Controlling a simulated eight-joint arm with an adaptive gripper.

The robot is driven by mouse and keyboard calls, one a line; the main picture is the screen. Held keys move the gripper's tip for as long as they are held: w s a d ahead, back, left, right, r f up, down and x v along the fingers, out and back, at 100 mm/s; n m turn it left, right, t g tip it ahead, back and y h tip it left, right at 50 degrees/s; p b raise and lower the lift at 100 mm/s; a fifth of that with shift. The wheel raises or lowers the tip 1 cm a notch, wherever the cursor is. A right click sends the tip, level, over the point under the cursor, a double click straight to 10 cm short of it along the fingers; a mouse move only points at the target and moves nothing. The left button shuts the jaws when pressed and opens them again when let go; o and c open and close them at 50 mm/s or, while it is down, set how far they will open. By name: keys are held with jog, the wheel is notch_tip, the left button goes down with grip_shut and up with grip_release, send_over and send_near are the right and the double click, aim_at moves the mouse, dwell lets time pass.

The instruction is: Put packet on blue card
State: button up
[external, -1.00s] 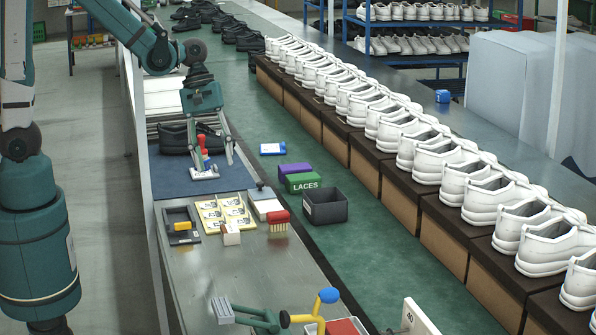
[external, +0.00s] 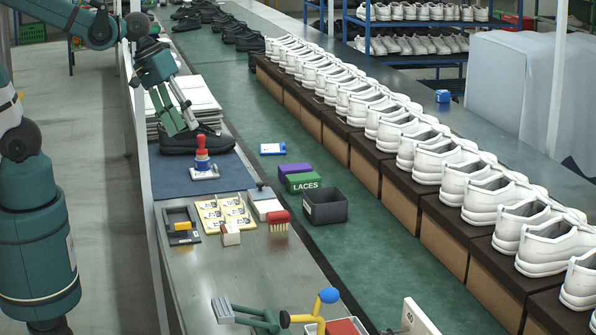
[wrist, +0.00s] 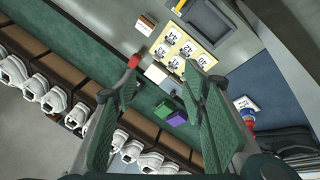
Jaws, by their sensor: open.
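A flat white item with dark print (external: 204,173), perhaps the packet, lies on the blue mat; it also shows in the wrist view (wrist: 243,103). A red and blue stamp (external: 202,155) stands upright at it, and I cannot tell whether on or just behind it. A blue-edged card with a white middle (external: 272,149) lies flat on the green belt, right of the mat. My gripper (external: 182,130) is open, with nothing seen between its fingers (wrist: 160,72). It is behind and left of the stamp, over or in front of the black shoe (external: 180,143).
Purple (external: 294,169) and green (external: 303,182) boxes and a dark bin (external: 325,206) stand on the belt. A yellow label sheet (external: 224,213), a brush (external: 278,219) and a dark tray (external: 181,224) crowd the bench. White shoes line the right.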

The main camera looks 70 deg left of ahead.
jog(key=s+a+r+m+t+y, duration=0.1)
jog(key=s+a+r+m+t, duration=0.1)
jog(key=s+m, duration=0.5)
jog(key=shift+a+r+t+y, duration=0.3)
jog(key=shift+a+r, duration=0.4)
jog(key=shift+r, duration=0.4)
jog(key=shift+o, duration=0.5)
jog(key=m+g+b, duration=0.1)
jog(key=m+g, duration=0.6)
jog(key=m, duration=1)
send_over(229, 228)
jog(key=f, duration=2.4)
jog(key=shift+a, duration=0.25)
jog(key=shift+w+d+f+m, duration=0.1)
jog(key=shift+d+f+m, duration=0.1)
jog(key=shift+f+m, duration=0.35)
jog(key=shift+f, duration=0.15)
jog(key=shift+f+b, duration=0.35)
jog(key=shift+f, duration=0.8)
